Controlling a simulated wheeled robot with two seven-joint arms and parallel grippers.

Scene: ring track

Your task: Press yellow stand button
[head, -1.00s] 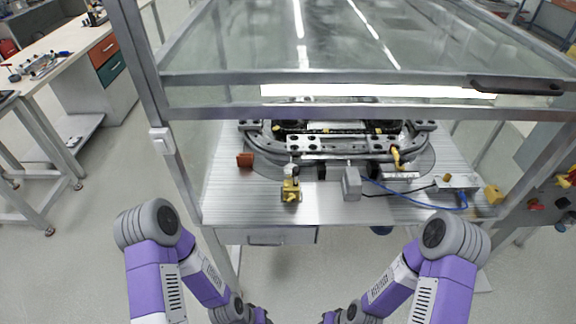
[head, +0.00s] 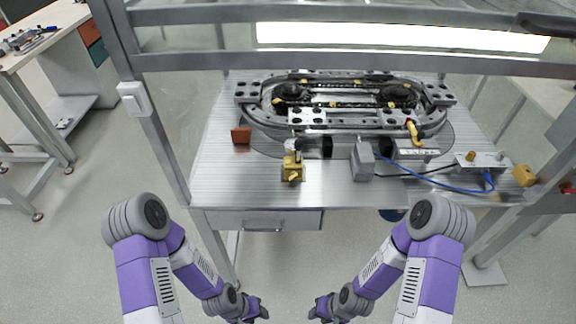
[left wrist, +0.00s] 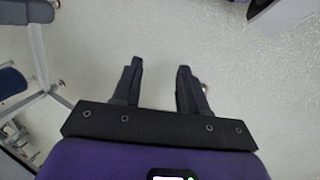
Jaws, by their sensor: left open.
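A yellow stand (head: 293,169) with a pale round knob (head: 292,144) on top stands near the front edge of the metal worktable (head: 235,185), left of the grey box. Whether the knob is the button is too small to tell. My left gripper (head: 258,312) is low in the head view, in front of and below the table edge, well apart from the stand. In the left wrist view its two dark fingers (left wrist: 160,72) are apart with only floor between them. My right gripper (head: 320,312) is beside it at the bottom of the head view, its fingers too small to judge.
An oval ring track (head: 345,122) lies behind the stand. A grey box (head: 362,160), a brown-red block (head: 241,135), a blue cable (head: 440,186) and a yellow block (head: 524,176) are also there. A frame post (head: 160,140) rises at the left; a crossbar (head: 330,60) spans above.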

